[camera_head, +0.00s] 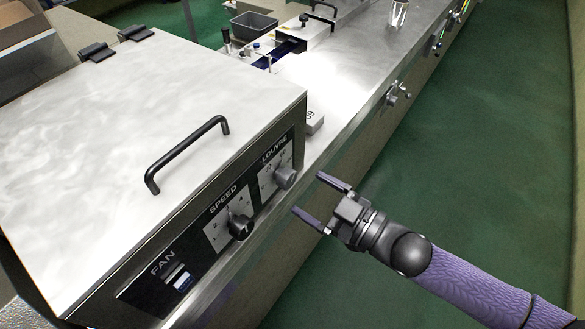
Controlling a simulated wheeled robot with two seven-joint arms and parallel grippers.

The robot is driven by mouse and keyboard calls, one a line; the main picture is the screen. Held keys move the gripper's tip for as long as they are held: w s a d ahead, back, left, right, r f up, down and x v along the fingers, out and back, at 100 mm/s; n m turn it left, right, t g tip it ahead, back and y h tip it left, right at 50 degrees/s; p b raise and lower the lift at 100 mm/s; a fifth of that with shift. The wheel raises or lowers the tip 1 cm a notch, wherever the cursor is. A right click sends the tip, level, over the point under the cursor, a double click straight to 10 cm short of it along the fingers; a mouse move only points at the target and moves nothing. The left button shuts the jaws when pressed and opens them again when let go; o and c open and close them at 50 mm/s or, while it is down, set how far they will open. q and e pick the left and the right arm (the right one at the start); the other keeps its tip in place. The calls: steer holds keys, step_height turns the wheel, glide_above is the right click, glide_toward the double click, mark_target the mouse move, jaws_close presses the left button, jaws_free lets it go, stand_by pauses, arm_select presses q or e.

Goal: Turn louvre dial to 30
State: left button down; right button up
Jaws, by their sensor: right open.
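The louvre dial (284,177) is a grey knob on a light scale plate, under the label LOUVRE at the right end of the black control panel (153,284). The panel is on the front of a metal box with a lid (130,110). The scale marks are too small to read, so I cannot tell the dial's setting. My right gripper (307,196) is open and empty, just right of the dial and apart from it, with its fingers pointing toward the panel. My left gripper is not in view.
The black speed dial (240,227) and the fan switch (178,277) sit left of the louvre dial. A black handle (187,155) stands on the lid. A grey block (314,122) lies beside the box. The green floor (480,150) at right is clear.

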mark_target(292, 182)
steer(key=x, duration=0.5)
steer(key=shift+d+f, duration=0.1)
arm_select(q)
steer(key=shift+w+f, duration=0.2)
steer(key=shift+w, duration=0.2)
arm_select(e)
steer(key=shift+w+a, duration=0.25)
steer(key=shift+a, duration=0.05)
steer(key=c, duration=0.6)
jaws_close()
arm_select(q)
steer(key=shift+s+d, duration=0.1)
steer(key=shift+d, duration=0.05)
